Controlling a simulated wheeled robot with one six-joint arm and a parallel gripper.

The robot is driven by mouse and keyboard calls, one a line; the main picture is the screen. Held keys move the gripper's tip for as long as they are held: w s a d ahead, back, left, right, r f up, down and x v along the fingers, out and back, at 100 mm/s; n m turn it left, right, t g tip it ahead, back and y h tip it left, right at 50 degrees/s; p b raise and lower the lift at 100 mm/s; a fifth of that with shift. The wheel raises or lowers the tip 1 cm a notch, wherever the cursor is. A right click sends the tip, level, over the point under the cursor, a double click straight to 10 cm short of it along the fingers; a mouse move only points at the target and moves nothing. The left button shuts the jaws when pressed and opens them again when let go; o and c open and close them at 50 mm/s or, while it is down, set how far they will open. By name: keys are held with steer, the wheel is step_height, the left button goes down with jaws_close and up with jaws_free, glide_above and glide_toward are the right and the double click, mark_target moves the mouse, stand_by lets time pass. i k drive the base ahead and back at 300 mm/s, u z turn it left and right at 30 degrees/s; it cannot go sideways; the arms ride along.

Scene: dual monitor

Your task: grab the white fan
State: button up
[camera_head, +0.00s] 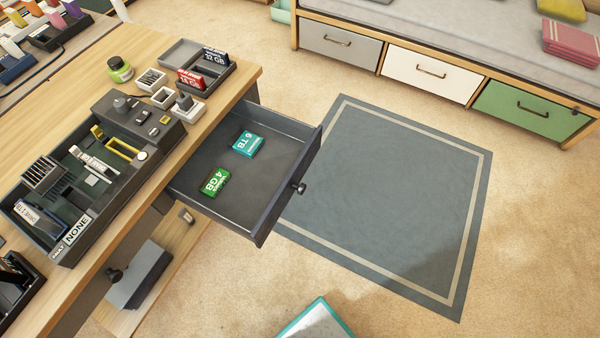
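I cannot make out a white fan with certainty. Small white square pieces with dark tops, such as one white piece (152,80) and another (164,97), stand on the wooden desk (150,45); they are too small to identify. A dark open case (115,195) on the desk holds several parts, among them a white piece (92,160) and a yellow frame (124,147). A sign on its front edge reads "NONE". My gripper is not in view.
A bench with drawers (430,74) stands behind. A teal-edged object (316,322) shows at the bottom.

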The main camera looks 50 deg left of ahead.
mark_target(152, 80)
steer(key=z, duration=0.1)
steer(key=k, duration=0.45)
steer(key=u, duration=1.35)
steer(key=i, duration=1.05)
steer(key=u, duration=1.4)
steer(key=i, duration=0.2)
steer(key=u, duration=0.1)
